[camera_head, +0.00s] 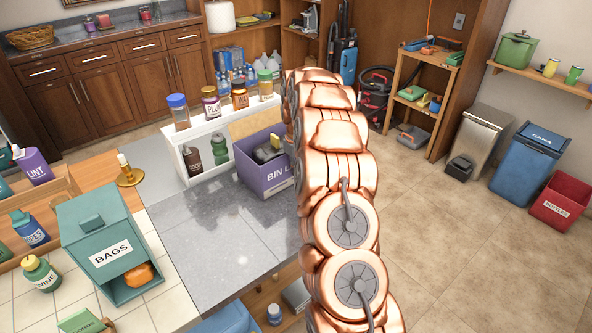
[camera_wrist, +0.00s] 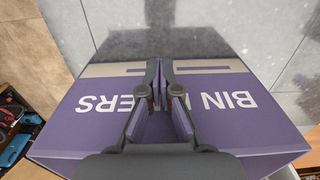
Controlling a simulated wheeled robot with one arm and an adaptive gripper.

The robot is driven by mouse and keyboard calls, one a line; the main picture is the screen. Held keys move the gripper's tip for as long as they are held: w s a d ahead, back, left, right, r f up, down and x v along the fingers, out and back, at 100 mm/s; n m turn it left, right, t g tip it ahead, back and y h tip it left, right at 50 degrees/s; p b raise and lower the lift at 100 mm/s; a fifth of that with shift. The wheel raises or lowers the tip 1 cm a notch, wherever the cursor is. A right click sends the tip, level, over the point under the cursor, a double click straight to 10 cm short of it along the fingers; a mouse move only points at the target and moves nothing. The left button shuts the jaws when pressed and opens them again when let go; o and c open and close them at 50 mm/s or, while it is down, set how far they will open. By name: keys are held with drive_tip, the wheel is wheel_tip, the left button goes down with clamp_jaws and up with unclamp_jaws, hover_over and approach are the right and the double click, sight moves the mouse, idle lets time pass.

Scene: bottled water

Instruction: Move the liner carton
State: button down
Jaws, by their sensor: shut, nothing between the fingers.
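My gripper is hidden in the head view.
A white shelf rack (camera_head: 190,166) with several jars and bottles stands just left of the carton. A teal bags box (camera_head: 85,240) and a candle holder (camera_head: 129,176) are further left. The grey counter (camera_head: 215,240) in front of the carton is clear. Bins (camera_head: 525,165) stand on the floor at right.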

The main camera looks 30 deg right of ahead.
drive_tip(key=shift+s+b, duration=0.6)
drive_tip(key=shift+s, duration=0.85)
wheel_tip(320, 180, up, 10)
drive_tip(key=b, duration=0.2)
